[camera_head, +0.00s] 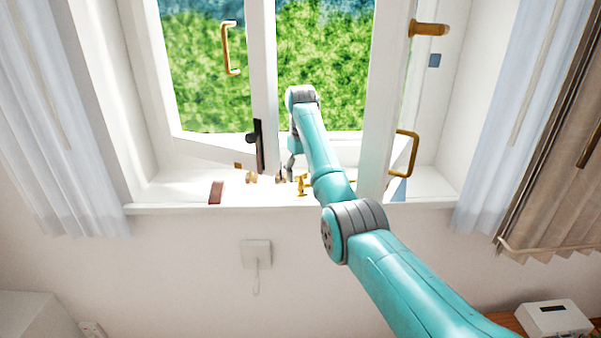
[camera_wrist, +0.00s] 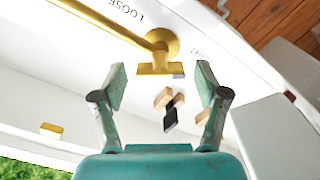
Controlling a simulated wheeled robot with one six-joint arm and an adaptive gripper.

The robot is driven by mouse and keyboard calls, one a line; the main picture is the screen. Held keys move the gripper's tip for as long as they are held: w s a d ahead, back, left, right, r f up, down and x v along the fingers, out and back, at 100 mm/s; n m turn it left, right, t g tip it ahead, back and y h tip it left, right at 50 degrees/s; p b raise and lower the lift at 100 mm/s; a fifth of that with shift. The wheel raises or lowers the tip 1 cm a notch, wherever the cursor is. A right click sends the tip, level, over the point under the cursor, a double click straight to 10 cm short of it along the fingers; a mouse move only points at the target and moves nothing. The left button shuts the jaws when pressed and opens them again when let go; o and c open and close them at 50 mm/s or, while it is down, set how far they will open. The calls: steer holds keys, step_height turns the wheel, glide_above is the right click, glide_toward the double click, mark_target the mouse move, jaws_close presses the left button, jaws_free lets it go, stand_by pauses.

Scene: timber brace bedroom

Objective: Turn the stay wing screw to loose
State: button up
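A brass fitting, which looks like the stay wing screw (camera_wrist: 160,68), shows in the wrist view as a flat bar below a round brass disc. A long brass rod (camera_wrist: 105,24) runs from it to the upper left. The word LOOSE is printed on the white surface beside the rod; a second, fainter label right of the disc is unreadable. My gripper (camera_wrist: 161,84) is open, with one finger on each side of the flat bar and nothing held. Contact is not visible. In the head view brass pieces (camera_head: 302,185) show on the sill beside my gripper (camera_head: 289,172), which is partly hidden by my arm.
Small wooden pieces (camera_wrist: 170,98) and a black piece (camera_wrist: 170,118) lie between my fingers in the wrist view. Window sashes with a black handle (camera_head: 259,146) and a brass pull (camera_head: 405,153) stand around my arm. A brown block (camera_head: 216,192) is on the sill (camera_head: 165,208).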

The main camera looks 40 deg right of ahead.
steer(key=c, duration=0.9)
